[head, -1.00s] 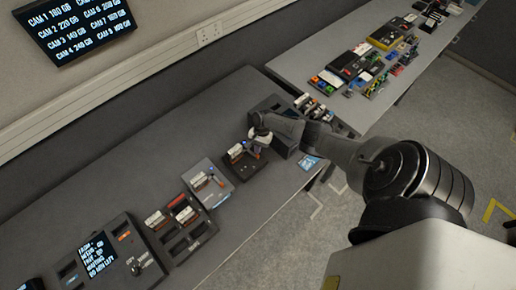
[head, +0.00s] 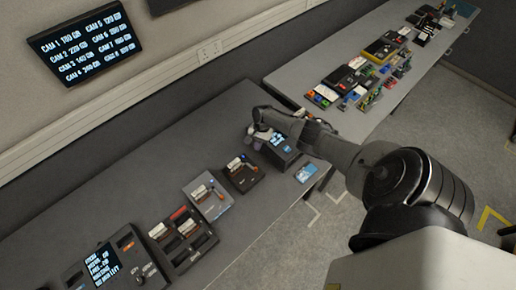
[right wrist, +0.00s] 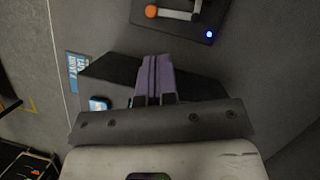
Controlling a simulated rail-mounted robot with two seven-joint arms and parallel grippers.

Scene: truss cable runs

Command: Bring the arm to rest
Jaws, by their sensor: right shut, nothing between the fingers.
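My right arm (head: 345,150) reaches in from the right in the head view, over the grey bench (head: 150,170). Its right gripper (head: 257,142) is beside a black box with a lit screen (head: 281,146), above and beyond a black dock with an orange lever (head: 243,174). In the right wrist view the purple fingers of the right gripper (right wrist: 155,80) are together with nothing between them. They point toward the bench, apart from the dock, whose orange knob (right wrist: 151,11) and blue light show at the top. My left gripper is out of view.
A grey dock (head: 208,197), a black multi-slot dock (head: 184,240) and a control panel with a screen (head: 107,266) stand left along the bench. A second table (head: 300,72) holds many small items. A wall screen (head: 85,45) lists camera sizes. The bench behind the docks is clear.

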